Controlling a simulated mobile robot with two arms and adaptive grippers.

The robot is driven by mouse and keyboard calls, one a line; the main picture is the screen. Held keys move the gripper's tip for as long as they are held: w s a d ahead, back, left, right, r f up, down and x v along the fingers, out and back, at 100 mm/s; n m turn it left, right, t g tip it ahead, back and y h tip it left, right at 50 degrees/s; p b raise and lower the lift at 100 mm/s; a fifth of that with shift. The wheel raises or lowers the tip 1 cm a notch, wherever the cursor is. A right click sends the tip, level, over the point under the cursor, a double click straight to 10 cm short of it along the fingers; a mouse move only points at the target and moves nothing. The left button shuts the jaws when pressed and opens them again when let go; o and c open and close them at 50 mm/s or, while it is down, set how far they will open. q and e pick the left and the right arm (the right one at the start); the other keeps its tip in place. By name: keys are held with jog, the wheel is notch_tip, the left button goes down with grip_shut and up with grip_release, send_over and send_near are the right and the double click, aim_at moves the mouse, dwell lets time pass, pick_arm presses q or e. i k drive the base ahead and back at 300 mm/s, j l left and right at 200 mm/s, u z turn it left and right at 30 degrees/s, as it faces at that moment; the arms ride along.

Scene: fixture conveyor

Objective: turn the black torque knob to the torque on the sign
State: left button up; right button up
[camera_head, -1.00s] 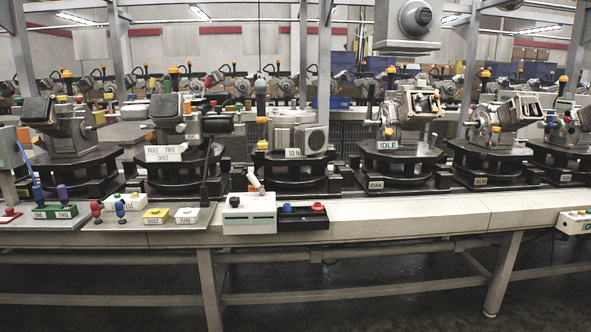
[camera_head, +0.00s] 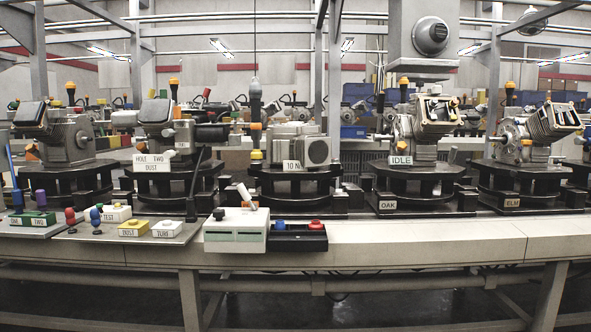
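A small black knob (camera_head: 219,214) sits on top of a white box (camera_head: 236,235) at the front edge of the bench, left of centre. A white lever with an orange part (camera_head: 246,193) stands up behind it on the box. A sign reading "10 N" (camera_head: 292,165) is on the front of the middle fixture, behind and to the right of the box. The knob's setting is too small to read. Neither of my grippers is in view.
A black tray (camera_head: 297,240) with a blue and a red button adjoins the box on the right. A powered driver (camera_head: 255,100) hangs on a cable above. The bench front (camera_head: 420,238) further right is clear.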

aim_at(218, 213)
jog(key=i+j, duration=0.15)
jog(key=i, duration=0.65)
jog(key=i+j, duration=0.15)
jog(key=i, duration=0.65)
jog(key=k+u, duration=0.05)
